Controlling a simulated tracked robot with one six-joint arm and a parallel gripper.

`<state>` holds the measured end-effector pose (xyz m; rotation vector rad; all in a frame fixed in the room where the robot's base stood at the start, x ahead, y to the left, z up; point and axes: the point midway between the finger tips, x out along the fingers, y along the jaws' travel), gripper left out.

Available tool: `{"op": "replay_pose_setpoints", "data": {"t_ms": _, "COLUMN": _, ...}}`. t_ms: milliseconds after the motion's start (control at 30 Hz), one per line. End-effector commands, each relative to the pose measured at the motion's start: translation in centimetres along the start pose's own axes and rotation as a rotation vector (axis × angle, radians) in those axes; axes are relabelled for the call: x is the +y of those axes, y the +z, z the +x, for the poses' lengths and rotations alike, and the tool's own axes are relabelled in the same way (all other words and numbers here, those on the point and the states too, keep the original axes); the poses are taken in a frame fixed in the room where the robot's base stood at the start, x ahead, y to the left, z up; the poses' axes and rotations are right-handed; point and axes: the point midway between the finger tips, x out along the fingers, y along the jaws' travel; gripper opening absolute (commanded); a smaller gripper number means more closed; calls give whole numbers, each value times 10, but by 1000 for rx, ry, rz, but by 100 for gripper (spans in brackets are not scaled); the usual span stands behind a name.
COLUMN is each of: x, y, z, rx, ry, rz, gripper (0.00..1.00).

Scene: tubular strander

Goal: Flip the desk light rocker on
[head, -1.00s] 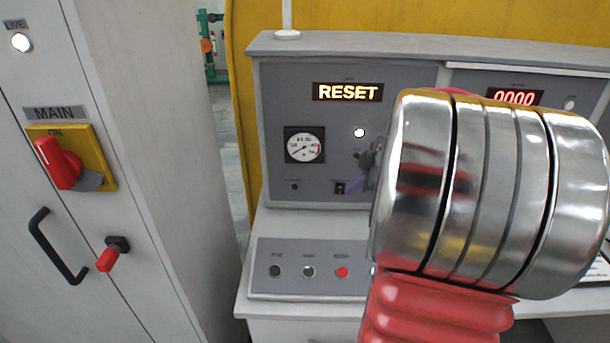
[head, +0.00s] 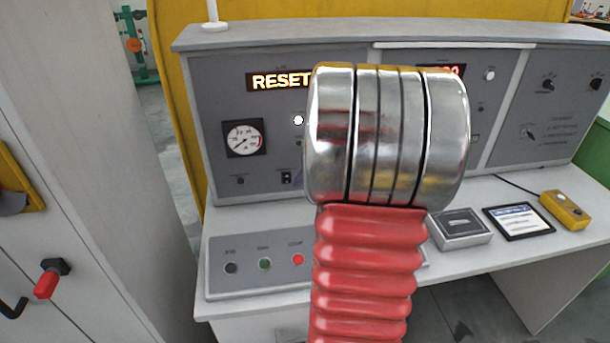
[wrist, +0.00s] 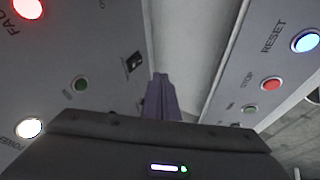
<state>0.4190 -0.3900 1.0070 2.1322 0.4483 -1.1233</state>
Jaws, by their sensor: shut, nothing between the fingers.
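A small black rocker switch (head: 286,178) sits low on the upright grey panel, right of the round gauge. Its label is too small to read, and I cannot tell which way it is tipped. It also shows in the wrist view (wrist: 133,62), left of and just beyond my fingertips. My gripper (wrist: 159,80) is shut and empty, its purplish fingers pointing toward the seam between the upright panel and the desk. The fingertips look apart from the rocker. In the head view my arm's metal joint and red sleeve hide the gripper.
The sloped box with black, green and red buttons (head: 264,263) lies below the rocker. A lit RESET display (head: 279,80) and a gauge (head: 243,138) are on the panel. A grey box (head: 459,229), a tablet (head: 518,221) and a yellow box (head: 565,210) stand on the desk to the right.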

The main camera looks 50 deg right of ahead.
Motion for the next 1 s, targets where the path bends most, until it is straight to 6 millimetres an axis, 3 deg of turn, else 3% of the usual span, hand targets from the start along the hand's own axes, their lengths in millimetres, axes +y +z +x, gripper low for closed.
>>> {"op": "replay_pose_setpoints", "data": {"t_ms": 367, "x": -1, "y": 0, "z": 58, "rx": 0, "ry": -3, "rz": 0, "gripper": 0}}
{"op": "replay_pose_setpoints", "data": {"t_ms": 633, "x": 26, "y": 2, "z": 72, "rx": 0, "ry": 0, "rz": 1, "gripper": 0}}
{"op": "replay_pose_setpoints", "data": {"t_ms": 1000, "x": 34, "y": 3, "z": 76, "rx": -1, "ry": 1, "rz": 1, "gripper": 0}}
